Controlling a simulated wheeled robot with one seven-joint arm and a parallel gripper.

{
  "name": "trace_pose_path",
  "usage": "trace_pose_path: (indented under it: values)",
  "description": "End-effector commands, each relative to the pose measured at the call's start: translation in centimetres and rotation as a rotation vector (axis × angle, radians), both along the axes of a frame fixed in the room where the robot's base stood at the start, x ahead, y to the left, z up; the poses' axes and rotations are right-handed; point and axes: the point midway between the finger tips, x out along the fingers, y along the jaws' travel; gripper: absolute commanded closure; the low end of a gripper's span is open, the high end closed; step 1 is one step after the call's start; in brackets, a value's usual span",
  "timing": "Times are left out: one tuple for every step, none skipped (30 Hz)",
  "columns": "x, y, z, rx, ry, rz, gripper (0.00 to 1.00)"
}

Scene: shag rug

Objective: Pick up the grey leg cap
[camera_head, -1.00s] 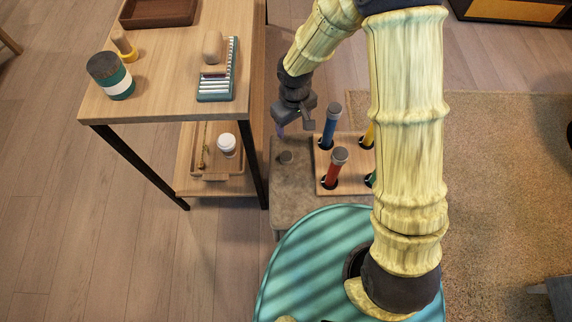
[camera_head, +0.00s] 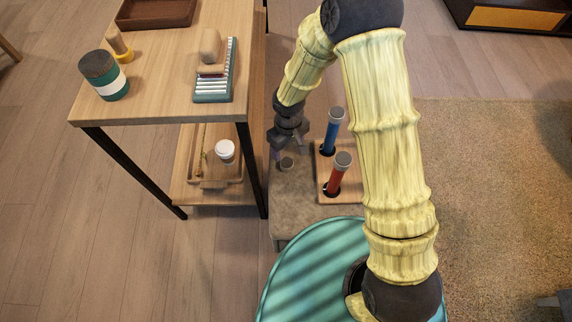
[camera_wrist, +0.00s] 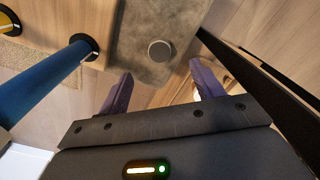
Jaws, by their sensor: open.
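The grey leg cap (camera_head: 286,164) is a small round cap on a grey-brown surface left of the wooden rack. In the wrist view the cap (camera_wrist: 159,50) shows whole, ahead of and between my purple fingertips. My gripper (camera_head: 279,153) is open and empty, just behind and left of the cap in the head view. In the wrist view my gripper (camera_wrist: 161,74) has its fingers spread, with nothing between the tips. The cap appears apart from both fingers.
A wooden rack (camera_head: 326,190) holds a blue leg (camera_head: 331,128) and a red leg (camera_head: 337,177), close beside the cap. A wooden table (camera_head: 150,106) and its lower shelf with a white-lidded cup (camera_head: 225,150) stand at left. Rug (camera_head: 480,190) lies at right.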

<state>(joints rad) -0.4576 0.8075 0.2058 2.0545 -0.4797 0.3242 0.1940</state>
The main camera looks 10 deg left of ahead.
Motion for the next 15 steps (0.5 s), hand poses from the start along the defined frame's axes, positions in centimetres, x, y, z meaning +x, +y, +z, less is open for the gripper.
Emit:
trace_pose_path:
  values:
    - [0.0,0.0,-1.4,-0.002,0.003,0.0,0.34]
    - [0.0,0.0,-1.9,-0.002,0.001,0.0,0.34]
    - [0.0,0.0,-2.6,-0.002,0.001,0.001,0.34]
    - [0.0,0.0,-3.1,-0.002,0.002,0.002,0.34]
    - [0.0,0.0,-3.6,-0.002,0.001,0.001,0.34]
    - [0.0,0.0,-4.1,-0.001,0.001,0.001,0.34]
    - [0.0,0.0,-4.4,-0.001,0.001,0.0,0.34]
    - [0.0,0.0,-4.6,-0.001,0.001,0.0,0.34]
    - [0.0,0.0,-4.8,-0.001,0.001,0.0,0.34]
    - [0.0,0.0,-4.9,-0.001,0.001,0.0,0.34]
    - [0.0,0.0,-4.9,-0.001,0.001,0.0,0.34]
    - [0.0,0.0,-4.9,0.0,0.0,0.0,0.34]
    - [0.0,0.0,-4.9,0.0,0.0,0.0,0.34]
    - [0.0,0.0,-4.9,0.0,0.0,0.0,0.34]
    - [0.0,0.0,-4.8,0.0,0.0,0.0,0.34]
